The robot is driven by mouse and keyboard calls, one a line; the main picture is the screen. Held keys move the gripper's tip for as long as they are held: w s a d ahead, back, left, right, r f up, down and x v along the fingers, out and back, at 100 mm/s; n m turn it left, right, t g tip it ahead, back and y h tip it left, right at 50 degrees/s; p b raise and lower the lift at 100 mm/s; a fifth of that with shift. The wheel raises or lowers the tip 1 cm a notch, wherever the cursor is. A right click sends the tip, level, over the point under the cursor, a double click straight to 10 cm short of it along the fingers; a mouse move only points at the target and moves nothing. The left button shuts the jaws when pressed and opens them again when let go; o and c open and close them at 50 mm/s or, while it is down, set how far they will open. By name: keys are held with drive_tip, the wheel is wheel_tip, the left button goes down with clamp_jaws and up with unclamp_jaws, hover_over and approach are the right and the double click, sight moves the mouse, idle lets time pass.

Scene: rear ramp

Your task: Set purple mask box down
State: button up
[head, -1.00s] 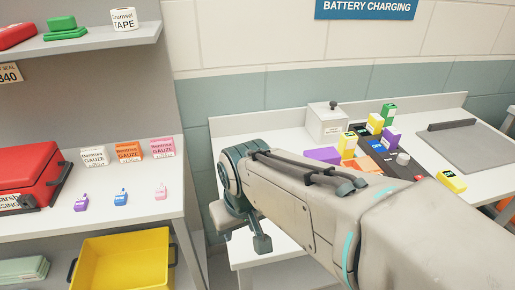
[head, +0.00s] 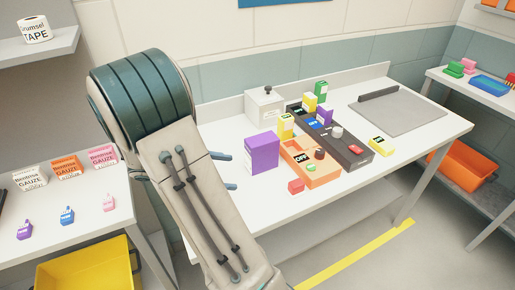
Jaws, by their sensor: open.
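The purple mask box (head: 262,153) stands upright on the white table, near its left part, beside the orange box with buttons. My gripper (head: 224,171) is mostly hidden behind my arm. Two grey finger tips show past the arm's right edge, apart from each other, just left of the purple box. The gripper is open, with a small gap seen between the tips and the box.
A white lidded box (head: 264,106) stands at the back of the table (head: 350,187). A dark tray (head: 345,150) with small coloured boxes lies right of the purple box. A grey mat (head: 402,112) lies far right.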

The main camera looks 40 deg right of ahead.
sight(248, 148)
drive_tip(key=w+d+n+h, duration=0.3)
drive_tip(key=w+n+h, duration=0.2)
drive_tip(key=w, duration=0.1)
drive_tip(key=x, duration=0.3)
drive_tip(key=p+x, duration=0.1)
drive_tip(key=x, duration=0.2)
drive_tip(key=p+x, duration=0.1)
drive_tip(key=x, duration=0.2)
drive_tip(key=shift+w+f, duration=0.25)
drive_tip(key=shift+f, duration=0.15)
drive_tip(key=d, duration=0.1)
drive_tip(key=d+p, duration=0.1)
drive_tip(key=d, duration=0.1)
drive_tip(key=s+d+r, duration=0.1)
drive_tip(key=shift+s+d+p, duration=0.15)
drive_tip(key=shift+d+p, duration=0.2)
drive_tip(key=shift+d, duration=0.25)
drive_tip(key=c, duration=1.5)
